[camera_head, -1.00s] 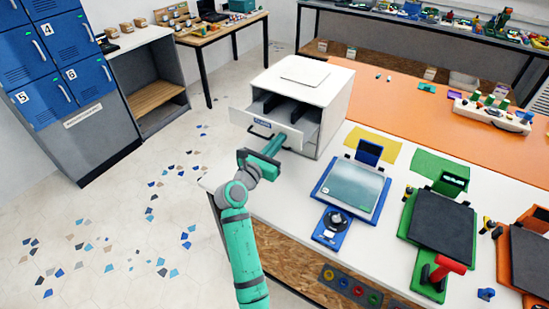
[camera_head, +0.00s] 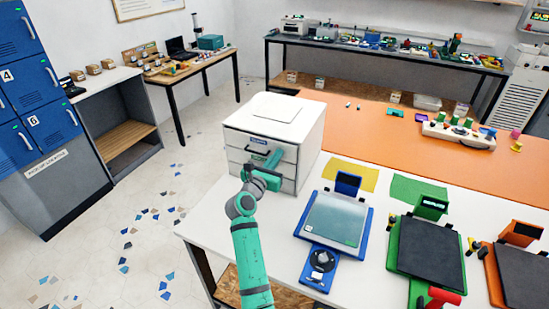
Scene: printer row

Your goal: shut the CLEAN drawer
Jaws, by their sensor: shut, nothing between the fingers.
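The white drawer cabinet (camera_head: 275,125) stands on the white bench top. Its upper drawer, the CLEAN drawer (camera_head: 282,150), carries a small blue label and a dark bar handle. Its front looks flush with the cabinet, with no open gap showing. My gripper (camera_head: 272,160) is shut and empty. It is in front of the cabinet, at the lower edge of that drawer's front, and hides part of the fronts below. I cannot tell whether its tips touch the drawer.
Right of the cabinet lie a yellow mat (camera_head: 352,174) and a blue-framed printer (camera_head: 337,218). A green-framed printer (camera_head: 428,245) stands further right. Open floor (camera_head: 130,225) lies left of the bench, with blue lockers (camera_head: 28,95) beyond.

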